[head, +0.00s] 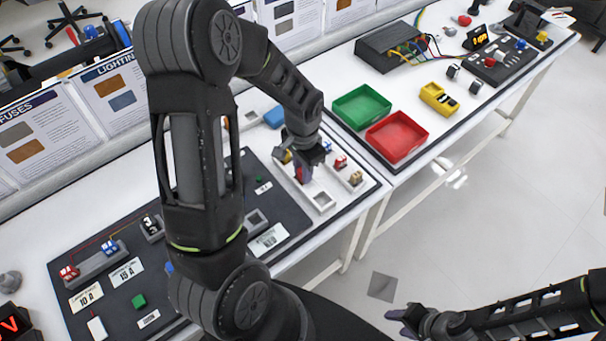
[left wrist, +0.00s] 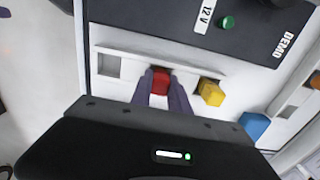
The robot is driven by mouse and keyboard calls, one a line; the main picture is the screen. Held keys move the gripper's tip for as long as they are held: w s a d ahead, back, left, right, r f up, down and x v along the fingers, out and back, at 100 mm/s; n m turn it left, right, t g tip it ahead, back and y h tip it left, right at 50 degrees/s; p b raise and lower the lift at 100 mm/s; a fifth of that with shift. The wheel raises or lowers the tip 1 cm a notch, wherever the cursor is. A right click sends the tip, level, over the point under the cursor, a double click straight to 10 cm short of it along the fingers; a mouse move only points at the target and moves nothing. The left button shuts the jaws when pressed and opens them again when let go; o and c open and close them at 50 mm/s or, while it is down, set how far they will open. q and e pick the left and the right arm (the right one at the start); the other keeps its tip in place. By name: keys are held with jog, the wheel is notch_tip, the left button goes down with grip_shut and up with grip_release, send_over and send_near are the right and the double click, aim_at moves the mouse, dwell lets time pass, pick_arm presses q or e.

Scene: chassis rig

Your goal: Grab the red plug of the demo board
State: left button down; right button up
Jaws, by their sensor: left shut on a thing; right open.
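The red plug (left wrist: 160,81) sits in the pale slotted strip of the demo board (left wrist: 245,38), between the two purple fingers of my left gripper (left wrist: 161,88). The fingers are shut on its sides. In the head view my left gripper (head: 303,168) points down over the white panel, and its own fingers mostly hide the plug. A yellow plug (left wrist: 211,92) and a blue plug (left wrist: 254,125) are to the right of the red one in the left wrist view. My right gripper (head: 405,318) is open and empty, out over the floor.
An empty square slot (left wrist: 108,66) is left of the red plug. A green tray (head: 362,104) and a red tray (head: 397,134) stand on the table to the right.

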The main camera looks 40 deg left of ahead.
pick_arm(q)
notch_tip(320, 180, up, 10)
jog(key=shift+b, duration=0.5)
dwell(0.7)
